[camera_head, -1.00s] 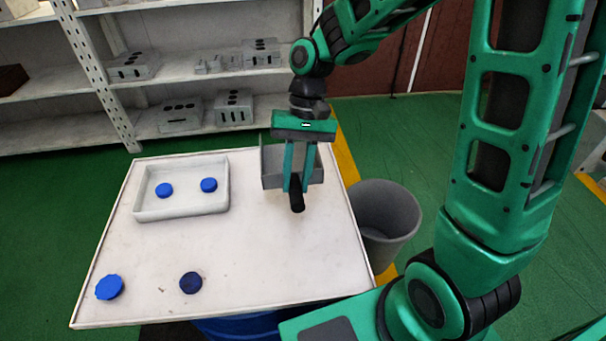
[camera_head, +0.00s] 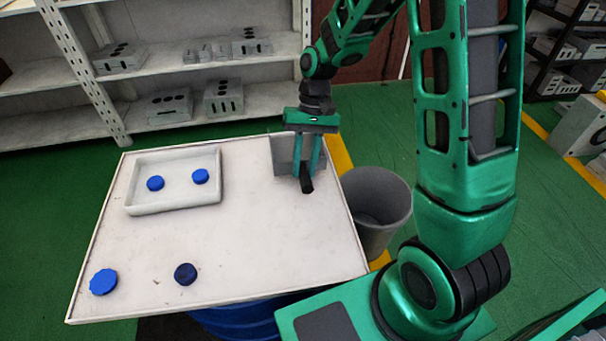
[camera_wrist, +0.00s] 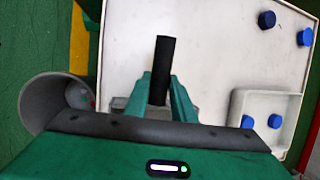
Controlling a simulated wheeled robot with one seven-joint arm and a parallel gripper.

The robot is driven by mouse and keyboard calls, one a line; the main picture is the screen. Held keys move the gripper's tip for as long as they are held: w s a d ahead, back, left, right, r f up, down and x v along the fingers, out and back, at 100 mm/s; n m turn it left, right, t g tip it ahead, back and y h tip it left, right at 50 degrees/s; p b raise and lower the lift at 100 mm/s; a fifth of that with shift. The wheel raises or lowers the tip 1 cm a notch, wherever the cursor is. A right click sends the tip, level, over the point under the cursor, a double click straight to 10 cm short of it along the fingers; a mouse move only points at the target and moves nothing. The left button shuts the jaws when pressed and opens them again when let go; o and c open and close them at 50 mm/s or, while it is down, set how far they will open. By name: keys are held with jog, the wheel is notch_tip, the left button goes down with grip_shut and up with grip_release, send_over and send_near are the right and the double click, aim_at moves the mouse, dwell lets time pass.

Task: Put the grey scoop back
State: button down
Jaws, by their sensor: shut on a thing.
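My gripper (camera_head: 306,172) is shut on the black handle (camera_head: 307,186) of the grey scoop (camera_head: 284,153). The grey pan of the scoop shows behind my fingers, at the back right corner of the white table (camera_head: 240,240). I cannot tell whether the pan touches the table top. In the wrist view the handle (camera_wrist: 164,65) sticks out past my fingertips (camera_wrist: 160,88). Most of the pan is hidden there behind my fingers and gripper body.
A white tray (camera_head: 135,209) with two blue caps stands at the table's back left. A blue cap (camera_head: 103,282) and a darker blue one (camera_head: 185,274) lie at the front left. A grey bin (camera_head: 378,238) stands right of the table. The table's middle is clear.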

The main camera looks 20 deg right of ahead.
jog(key=shift+w+f, duration=0.1)
jog(key=shift+f, duration=1.95)
jog(key=c, duration=1.5)
grip_release()
